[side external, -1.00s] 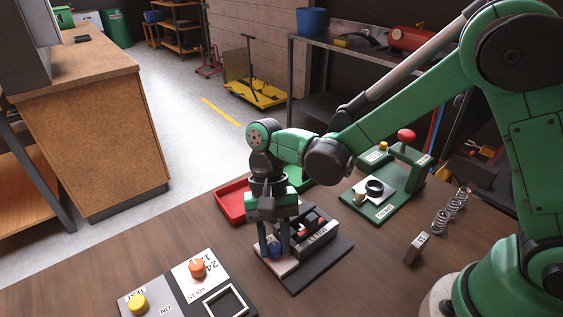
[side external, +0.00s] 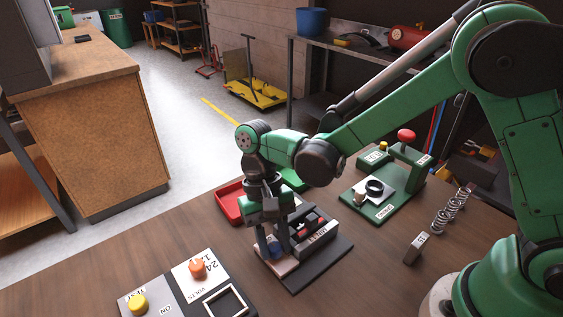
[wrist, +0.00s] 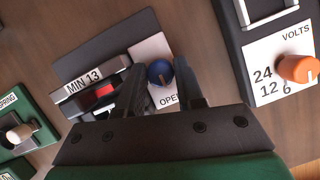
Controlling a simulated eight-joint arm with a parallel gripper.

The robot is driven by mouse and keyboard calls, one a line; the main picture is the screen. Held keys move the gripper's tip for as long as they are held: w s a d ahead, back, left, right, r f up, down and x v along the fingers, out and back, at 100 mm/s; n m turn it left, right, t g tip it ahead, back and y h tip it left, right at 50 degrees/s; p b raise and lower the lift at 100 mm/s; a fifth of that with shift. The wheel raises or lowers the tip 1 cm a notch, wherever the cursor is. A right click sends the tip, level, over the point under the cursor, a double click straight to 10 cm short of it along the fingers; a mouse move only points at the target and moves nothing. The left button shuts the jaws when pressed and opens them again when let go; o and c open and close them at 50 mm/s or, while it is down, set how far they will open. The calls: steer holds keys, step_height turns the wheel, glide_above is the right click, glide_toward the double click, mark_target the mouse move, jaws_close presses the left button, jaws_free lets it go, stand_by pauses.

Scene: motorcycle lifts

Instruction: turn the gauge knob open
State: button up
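The gauge knob (wrist: 160,72) is round and blue with a pale pointer line. It sits on the white plate (wrist: 147,48) of a dark gauge block, beside a partly covered "OPEN" label. The pointer faces roughly toward the label. The knob also shows in the side view (side external: 275,251). My gripper (side external: 275,254) points down over it, slightly tilted. In the wrist view my gripper's fingers (wrist: 161,70) stand on either side of the knob with no clear gap, and seem shut on it. The gauge block (side external: 321,262) carries a "MIN 13" label (wrist: 83,80).
A panel with an orange volts knob (side external: 197,267) and a yellow knob (side external: 138,303) lies at the front. A red tray (side external: 229,205) is behind the gauge. A green spring press (side external: 382,208), springs (side external: 441,221) and a small block (side external: 416,248) stand to the right.

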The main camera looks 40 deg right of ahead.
steer(key=o, duration=0.3)
steer(key=shift+o, duration=0.2)
steer(key=shift+d, duration=0.1)
